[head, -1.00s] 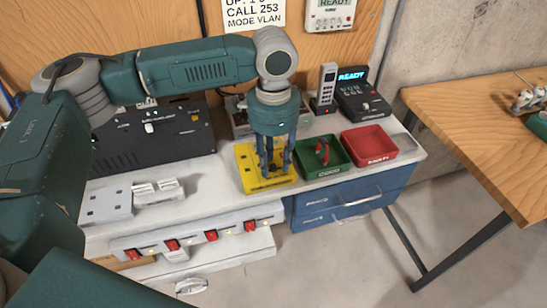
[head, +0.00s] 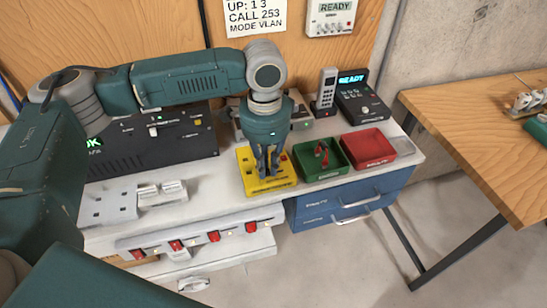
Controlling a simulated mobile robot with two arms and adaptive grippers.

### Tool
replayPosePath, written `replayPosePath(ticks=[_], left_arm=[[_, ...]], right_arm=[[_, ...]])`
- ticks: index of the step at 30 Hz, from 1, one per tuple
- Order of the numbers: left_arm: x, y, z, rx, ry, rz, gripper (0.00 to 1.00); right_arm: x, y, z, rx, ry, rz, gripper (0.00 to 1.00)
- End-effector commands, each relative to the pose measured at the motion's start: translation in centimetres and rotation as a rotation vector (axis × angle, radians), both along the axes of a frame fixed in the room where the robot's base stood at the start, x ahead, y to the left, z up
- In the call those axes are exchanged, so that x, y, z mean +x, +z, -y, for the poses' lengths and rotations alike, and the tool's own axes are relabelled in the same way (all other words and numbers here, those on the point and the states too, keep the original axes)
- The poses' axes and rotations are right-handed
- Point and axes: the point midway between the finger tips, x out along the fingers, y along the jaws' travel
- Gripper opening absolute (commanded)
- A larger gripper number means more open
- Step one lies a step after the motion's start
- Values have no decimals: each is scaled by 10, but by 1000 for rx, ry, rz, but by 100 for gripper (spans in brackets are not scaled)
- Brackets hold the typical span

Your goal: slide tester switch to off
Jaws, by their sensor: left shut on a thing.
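The yellow unit (head: 285,181), which looks like the tester, lies flat on the bench, with dark marks on its face and a small red part near its far right corner. My left gripper (head: 268,171) points straight down onto the middle of it. Its fingers are close together and shut on a small part there, apparently the tester switch. The fingers hide that part, so its position cannot be read. My right gripper is not in view.
A green tray (head: 343,164) with a red-handled tool and a red tray (head: 389,150) stand close on the right. A black panel (head: 190,145) stands behind left. White socket blocks (head: 108,198) lie left. A black READY device (head: 362,107) stands at the back right.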

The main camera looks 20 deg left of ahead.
Motion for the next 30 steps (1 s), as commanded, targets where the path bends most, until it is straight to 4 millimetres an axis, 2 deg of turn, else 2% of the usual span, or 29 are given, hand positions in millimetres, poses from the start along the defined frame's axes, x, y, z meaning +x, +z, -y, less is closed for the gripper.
replayPosePath(ticks=[1, 8, 9, 12, 23, 26, 30], left_arm=[[-2, 3, -3, 2, 0, -4, 0], [-2, 1, -4, 6, 0, -3, 0], [-2, 1, -4, 6, 1, -3, 17], [-2, 1, -4, 6, 1, -3, 33], [-1, 6, -3, 2, 0, 0, 33], [-1, 19, -3, 2, 0, 2, 33], [-1, 48, -3, 1, 1, 4, 33]], right_arm=[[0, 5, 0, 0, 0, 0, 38], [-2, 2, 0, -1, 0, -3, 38], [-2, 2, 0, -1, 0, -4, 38], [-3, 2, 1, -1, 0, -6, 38], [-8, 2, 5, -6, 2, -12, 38], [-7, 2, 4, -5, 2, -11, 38], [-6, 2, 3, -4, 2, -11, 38]])
